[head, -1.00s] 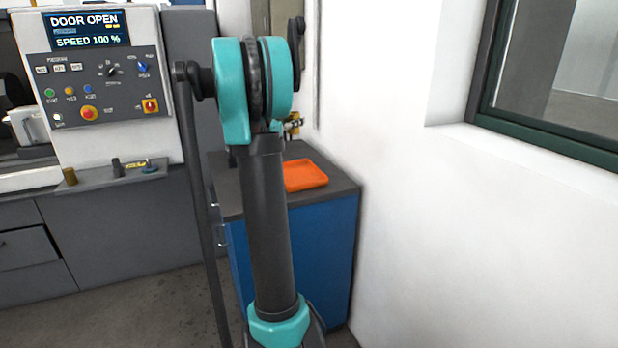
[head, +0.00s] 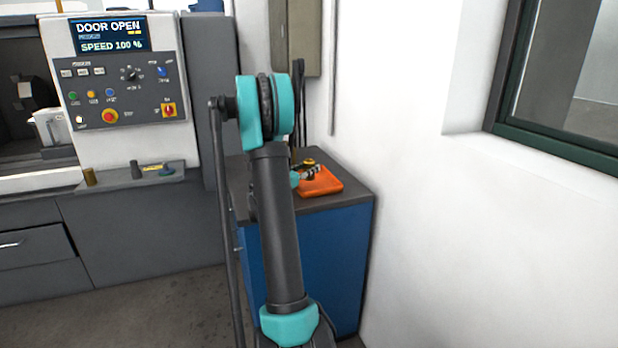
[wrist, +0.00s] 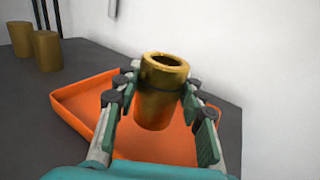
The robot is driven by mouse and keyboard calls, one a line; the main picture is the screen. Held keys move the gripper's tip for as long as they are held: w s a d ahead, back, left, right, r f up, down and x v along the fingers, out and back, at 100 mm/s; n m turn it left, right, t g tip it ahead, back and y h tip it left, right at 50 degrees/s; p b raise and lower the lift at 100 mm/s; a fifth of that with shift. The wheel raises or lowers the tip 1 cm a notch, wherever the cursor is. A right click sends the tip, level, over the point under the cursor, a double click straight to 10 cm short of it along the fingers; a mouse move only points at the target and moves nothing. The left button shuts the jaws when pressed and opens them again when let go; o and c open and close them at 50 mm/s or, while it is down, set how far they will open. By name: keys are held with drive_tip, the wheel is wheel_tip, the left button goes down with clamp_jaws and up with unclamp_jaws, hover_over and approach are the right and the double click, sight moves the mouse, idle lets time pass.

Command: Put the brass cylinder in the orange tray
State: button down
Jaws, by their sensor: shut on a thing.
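The brass cylinder (wrist: 163,92) is hollow at the top and stands upright between my fingers in the wrist view. My gripper (wrist: 160,100) is shut on it from both sides. The orange tray (wrist: 82,95) lies beneath and around the cylinder in that view. I cannot tell whether the cylinder's bottom touches the tray floor. In the head view my gripper (head: 312,171) is at the orange tray (head: 328,185), and the cylinder's yellow top (head: 309,161) shows just above the fingers. My own arm hides part of the tray's left side.
The tray sits on the dark top of a blue cabinet (head: 335,265) against the white wall. Two more brass-coloured cylinders (wrist: 46,50) (wrist: 19,38) stand beyond the tray. A machine with a control panel (head: 125,85) and small items on its ledge (head: 130,177) is at left.

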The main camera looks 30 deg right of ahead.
drive_tip(key=shift+f, duration=1.75)
drive_tip(key=shift+f, duration=0.1)
drive_tip(key=c, duration=0.9)
unclamp_jaws()
drive_tip(key=v, duration=1.2)
